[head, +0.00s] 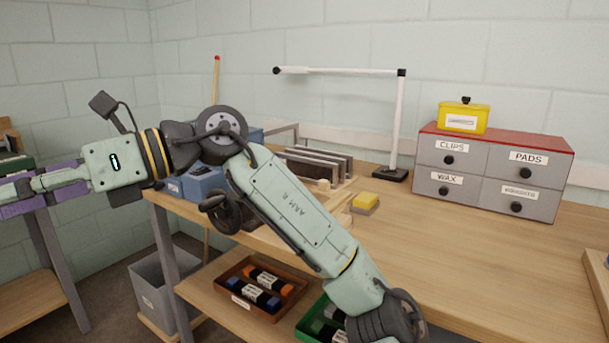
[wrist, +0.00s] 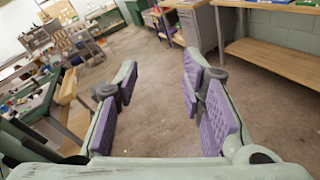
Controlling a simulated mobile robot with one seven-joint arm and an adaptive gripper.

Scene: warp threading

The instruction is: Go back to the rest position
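My gripper (wrist: 158,78) is open in the wrist view. Its two fingers with purple pads stand well apart, with nothing between them and only the brown floor beyond. In the head view my gripper (head: 35,188) is at the far left edge, held out to the left. Its tips are partly cut off by the frame. My arm stretches from the bottom right up to the elbow and then left, in front of the workbench (head: 470,250). It hides part of the bench and some blue bins (head: 200,182).
A drawer cabinet (head: 490,170) with a yellow box (head: 463,117) on top stands at the back of the bench. A white lamp (head: 395,125) stands beside it. Trays (head: 240,300) lie on the lower shelf. Open floor (wrist: 155,130) shows under my gripper.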

